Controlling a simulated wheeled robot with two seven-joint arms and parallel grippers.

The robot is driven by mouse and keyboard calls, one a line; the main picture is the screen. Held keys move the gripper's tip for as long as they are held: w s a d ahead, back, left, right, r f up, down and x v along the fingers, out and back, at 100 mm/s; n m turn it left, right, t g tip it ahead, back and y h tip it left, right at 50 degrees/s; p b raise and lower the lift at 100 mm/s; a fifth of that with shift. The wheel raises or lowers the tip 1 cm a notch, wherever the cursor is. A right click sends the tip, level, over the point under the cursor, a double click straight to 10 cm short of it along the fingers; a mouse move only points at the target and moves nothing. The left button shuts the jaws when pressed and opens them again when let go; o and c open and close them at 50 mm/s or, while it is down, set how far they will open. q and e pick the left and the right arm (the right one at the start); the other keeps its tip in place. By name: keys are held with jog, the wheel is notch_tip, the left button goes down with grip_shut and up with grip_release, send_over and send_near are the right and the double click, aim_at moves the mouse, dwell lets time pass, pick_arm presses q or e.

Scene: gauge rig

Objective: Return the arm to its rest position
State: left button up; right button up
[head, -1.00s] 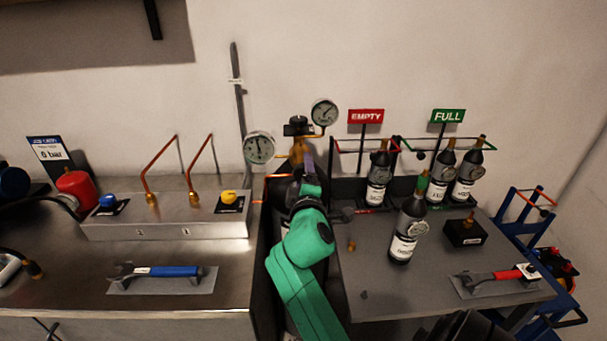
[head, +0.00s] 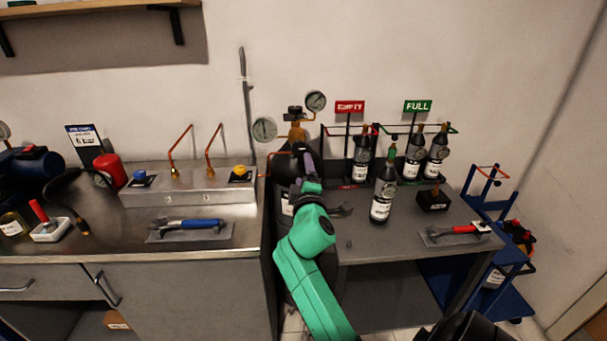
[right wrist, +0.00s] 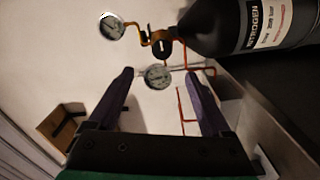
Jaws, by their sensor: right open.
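My right arm, green, reaches up from the bottom middle of the head view. Its gripper (head: 307,163) has purple fingers and is in front of the dark gas cylinder (head: 287,168) between the two benches. In the right wrist view the gripper (right wrist: 160,72) is open, its fingers wide apart with nothing between them. The black cylinder (right wrist: 268,28), labelled NITROGEN, lies beyond the fingers at the upper right of that view. The brass regulator (right wrist: 158,42) and its gauges show past the fingertips, apart from them. My left gripper is not in view.
The left bench (head: 60,245) holds a manifold panel (head: 190,195) and a blue-handled wrench (head: 190,223). The right bench (head: 365,247) holds several dark bottles, one standing forward (head: 384,193), and a red-handled wrench (head: 460,229). A blue cart (head: 487,225) stands at the right.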

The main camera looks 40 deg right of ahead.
jog(key=w+a+f+g+y, duration=0.1)
jog(key=w+a+f+y, duration=0.1)
jog(key=f, duration=0.8)
jog(key=w+a+f+g+y, duration=0.1)
jog(key=a+f+y, duration=0.15)
jog(key=f, duration=0.65)
jog(key=s+a+f+g+y, duration=0.2)
jog(key=s+a+f, duration=0.15)
jog(key=f, duration=0.75)
jog(key=s+a+f+g+y, duration=0.2)
jog(key=s+f, duration=0.2)
jog(key=f, duration=0.7)
jog(key=s+a+f+m+g+y, duration=0.2)
jog(key=s+a+f+m+g, duration=0.15)
jog(key=s+f, duration=1.3)
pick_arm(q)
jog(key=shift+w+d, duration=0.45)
pick_arm(e)
jog(key=s+f+m+g, duration=0.1)
jog(key=s+f+g, duration=0.1)
jog(key=s, duration=0.7)
jog(key=s+f+m+g, duration=0.1)
jog(key=s+f+g, duration=0.1)
jog(key=s, duration=0.8)
jog(key=shift+s+a+f, duration=0.2)
jog(key=shift+a+f, duration=0.1)
jog(key=shift+f, duration=0.55)
